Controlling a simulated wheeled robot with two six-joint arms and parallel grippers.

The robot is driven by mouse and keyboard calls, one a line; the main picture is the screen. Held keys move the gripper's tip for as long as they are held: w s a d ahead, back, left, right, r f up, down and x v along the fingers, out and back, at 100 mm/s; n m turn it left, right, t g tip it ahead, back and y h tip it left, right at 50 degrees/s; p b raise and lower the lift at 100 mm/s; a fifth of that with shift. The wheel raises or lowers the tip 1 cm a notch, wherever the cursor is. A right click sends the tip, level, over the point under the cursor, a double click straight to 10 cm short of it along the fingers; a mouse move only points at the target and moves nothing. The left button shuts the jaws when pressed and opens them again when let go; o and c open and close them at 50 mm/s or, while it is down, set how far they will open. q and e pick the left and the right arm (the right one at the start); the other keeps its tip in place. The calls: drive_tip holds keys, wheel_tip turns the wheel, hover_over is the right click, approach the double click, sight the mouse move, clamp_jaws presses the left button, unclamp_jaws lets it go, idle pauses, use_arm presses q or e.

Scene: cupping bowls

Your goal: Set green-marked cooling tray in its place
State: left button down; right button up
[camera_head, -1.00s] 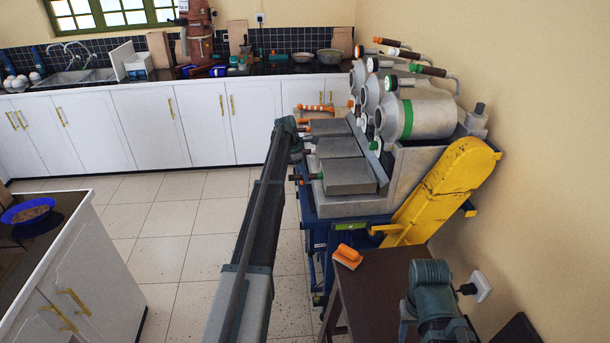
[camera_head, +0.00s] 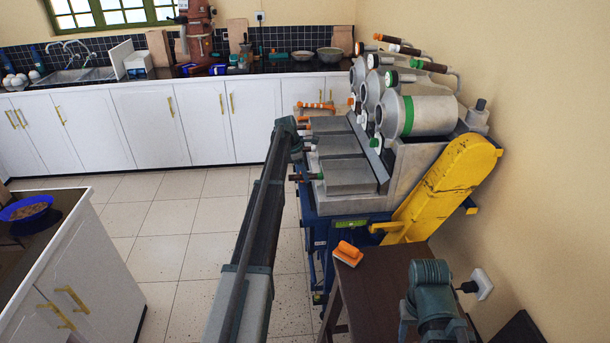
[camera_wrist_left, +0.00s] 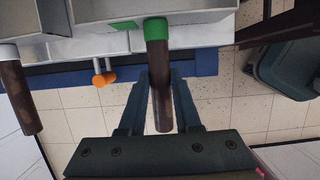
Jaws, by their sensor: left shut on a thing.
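The green-marked cooling tray (camera_head: 350,177) is a grey rectangular box at the near end of a row of three on the roasting machine. Its brown handle (camera_wrist_left: 158,85) has a green collar and points away from the machine. My left gripper (camera_wrist_left: 159,76) has its fingers on either side of this handle and is shut on it. In the head view my left arm reaches in from below, and the handle end (camera_head: 297,177) shows just right of it. The tray appears level, near the machine's front; whether it is fully seated cannot be told.
The middle tray (camera_head: 340,145) lies close beside the green one. The green-banded drum (camera_head: 430,115) stands behind it. Floor left is clear.

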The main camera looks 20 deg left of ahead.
use_arm(q)
drive_tip(key=shift+c, duration=1)
unclamp_jaws()
drive_tip(key=shift+r, duration=0.1)
drive_tip(key=shift+p+v, duration=2.95)
drive_tip(key=shift+r, duration=0.1)
drive_tip(key=p+v, duration=0.6)
drive_tip(key=shift+r+p, duration=0.35)
drive_tip(key=shift+r, duration=0.05)
drive_tip(key=shift+s+a, duration=0.1)
